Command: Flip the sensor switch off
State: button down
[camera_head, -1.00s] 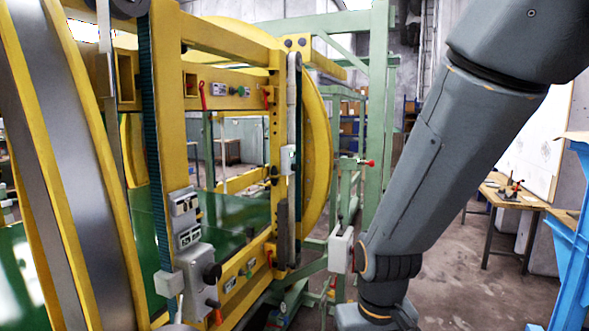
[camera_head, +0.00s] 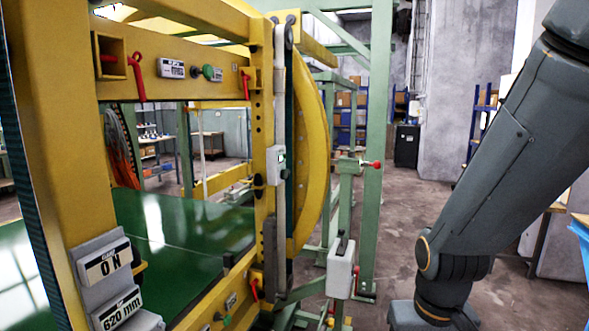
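I cannot tell for sure which part is the sensor switch. A yellow beam (camera_head: 180,85) at the upper left carries a white label plate (camera_head: 171,68), whose text is too small to read, and a green knob (camera_head: 208,73) beside it. A red lever (camera_head: 137,76) is left of the plate and another red lever (camera_head: 246,84) is to the right. My arm comes down at the right, well apart from these. My gripper is below the picture, out of view.
The yellow frame (camera_head: 262,135) and green belt (camera_head: 170,235) fill the left. A white box (camera_head: 341,272) hangs near the green post (camera_head: 374,150), left of my arm. Small knobs (camera_head: 226,320) sit on the low yellow rail.

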aim_at(285, 174)
jog(key=u, duration=0.25)
jog(key=i, duration=0.95)
jog(key=u, duration=0.4)
